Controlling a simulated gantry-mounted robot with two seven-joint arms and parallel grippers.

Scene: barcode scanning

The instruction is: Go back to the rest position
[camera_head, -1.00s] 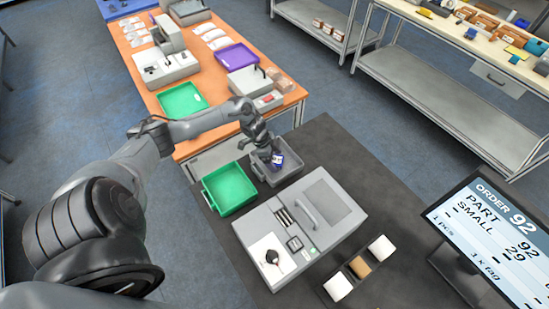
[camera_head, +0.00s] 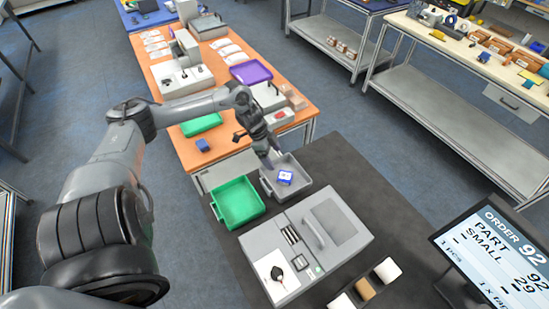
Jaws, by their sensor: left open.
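My left gripper (camera_head: 264,152) hangs from my left arm, which reaches in from the left. It is open and empty, above the back edge of the small grey bin (camera_head: 303,188). A blue and white part (camera_head: 285,177) lies in that bin, below and apart from the gripper. The exact gap between the fingers is hard to see at this size. My right gripper is not in view.
A green bin (camera_head: 236,203) stands left of the grey bin. A grey machine (camera_head: 338,222) and a screen (camera_head: 490,255) are nearer. The orange table (camera_head: 185,158) behind holds a green tray (camera_head: 200,125), a purple tray (camera_head: 251,72) and a blue block (camera_head: 203,145).

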